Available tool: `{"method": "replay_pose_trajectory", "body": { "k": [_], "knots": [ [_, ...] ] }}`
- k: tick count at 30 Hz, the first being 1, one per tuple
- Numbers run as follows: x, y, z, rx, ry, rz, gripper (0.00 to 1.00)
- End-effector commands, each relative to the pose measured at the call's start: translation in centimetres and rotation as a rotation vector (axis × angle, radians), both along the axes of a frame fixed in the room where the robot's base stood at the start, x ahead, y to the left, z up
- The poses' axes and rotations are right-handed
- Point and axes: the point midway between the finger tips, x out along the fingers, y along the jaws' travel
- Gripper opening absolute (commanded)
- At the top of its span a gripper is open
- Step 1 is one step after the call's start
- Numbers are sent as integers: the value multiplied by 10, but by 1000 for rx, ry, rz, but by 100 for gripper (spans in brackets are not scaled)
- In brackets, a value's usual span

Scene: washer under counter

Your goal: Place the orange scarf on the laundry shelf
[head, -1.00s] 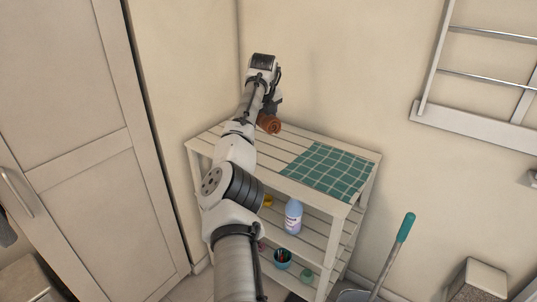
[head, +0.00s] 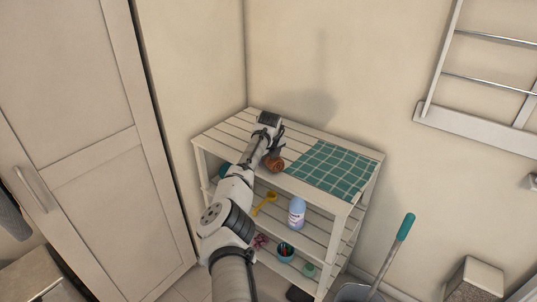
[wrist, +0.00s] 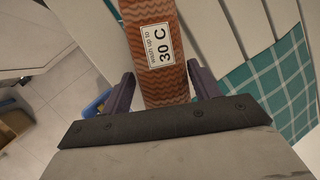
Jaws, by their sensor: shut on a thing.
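The orange scarf (head: 275,163) is a rolled, wavy-patterned bundle with a white "wash up to 30 C" label, seen closely in the wrist view (wrist: 162,85). My gripper (wrist: 158,92) is shut on the scarf, one finger on each side of the roll. In the head view my gripper (head: 272,148) is over the top of the white slatted laundry shelf (head: 224,130), left of the green checked cloth. The scarf is low at the top board, near its front edge; I cannot tell whether it touches the slats.
A green checked cloth (head: 335,168) covers the right of the shelf top. Lower boards hold a detergent bottle (head: 297,212), a yellow scoop (head: 265,204) and a teal bowl (head: 285,252). A tall cabinet (head: 85,150) stands left. The back left of the shelf top is bare.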

Motion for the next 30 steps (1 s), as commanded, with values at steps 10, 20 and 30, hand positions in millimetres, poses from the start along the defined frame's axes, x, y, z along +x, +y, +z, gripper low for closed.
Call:
{"method": "replay_pose_trajectory", "body": {
  "k": [10, 20, 30],
  "knots": [
    [0, 0, -2, -1, -1, 0, 69],
    [0, 0, -2, -1, -1, 0, 83],
    [-10, 0, 20, -1, -4, -2, 83]
  ]
}}
